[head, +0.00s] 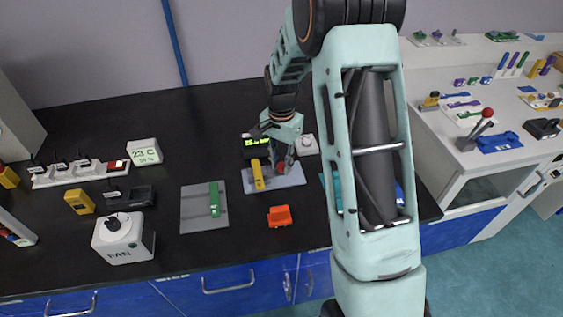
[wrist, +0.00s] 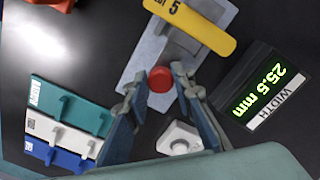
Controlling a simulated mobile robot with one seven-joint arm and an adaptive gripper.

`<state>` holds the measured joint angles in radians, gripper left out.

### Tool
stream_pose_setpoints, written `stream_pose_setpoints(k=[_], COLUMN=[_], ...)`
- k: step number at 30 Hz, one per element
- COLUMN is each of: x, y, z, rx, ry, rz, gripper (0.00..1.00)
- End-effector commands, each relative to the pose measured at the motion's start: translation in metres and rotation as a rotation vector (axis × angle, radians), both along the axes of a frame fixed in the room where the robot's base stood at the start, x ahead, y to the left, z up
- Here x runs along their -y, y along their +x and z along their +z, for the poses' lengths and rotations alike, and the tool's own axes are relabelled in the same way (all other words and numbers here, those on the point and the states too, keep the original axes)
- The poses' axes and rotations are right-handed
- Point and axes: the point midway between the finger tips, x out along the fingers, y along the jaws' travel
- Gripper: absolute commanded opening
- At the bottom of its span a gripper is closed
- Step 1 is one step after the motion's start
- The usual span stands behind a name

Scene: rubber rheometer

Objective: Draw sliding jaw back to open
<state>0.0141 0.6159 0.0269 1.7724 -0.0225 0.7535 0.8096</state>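A light grey fixture (head: 291,181) stands on the black bench; it also shows in the wrist view (wrist: 146,57). A yellow bar marked 5 (wrist: 193,24) lies across it, and it also shows in the head view (head: 257,176). A red round knob (wrist: 160,79) sits on the fixture near the bar. I cannot clearly make out the sliding jaw's edges. My gripper (wrist: 159,82) points down over the knob, with one finger on each side. The fingers look apart from the knob. In the head view the gripper (head: 279,158) partly hides the fixture.
A white piece (wrist: 180,139) lies close under my fingers. Teal (wrist: 70,103), white and blue plates lie to the left. An orange-red block (head: 279,216) and a grey plate with a green bar (head: 214,199) are nearby.

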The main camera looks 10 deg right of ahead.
Motion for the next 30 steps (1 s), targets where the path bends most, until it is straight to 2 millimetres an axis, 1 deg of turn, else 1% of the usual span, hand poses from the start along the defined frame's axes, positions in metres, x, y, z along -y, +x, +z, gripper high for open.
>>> stream_pose_setpoints(k=[1,3,4,11,14,19,27,28,30], x=[0.000,0.000,0.000,0.001,0.008,0.032,0.035,0.036,0.035], y=[0.000,0.000,0.000,0.000,0.000,0.000,0.000,0.000,0.000], z=[0.000,0.000,0.000,0.000,0.000,0.000,0.001,0.001,0.001], rx=[0.000,0.000,0.000,0.000,0.001,0.001,0.001,0.001,0.001], ry=[0.000,0.000,0.000,0.000,-0.001,-0.002,-0.005,-0.005,-0.004], rz=[0.000,0.000,0.000,0.000,-0.003,-0.003,-0.002,-0.003,-0.003], gripper=[0.09,0.01,0.00,0.00,0.00,0.00,0.00,0.25,0.33])
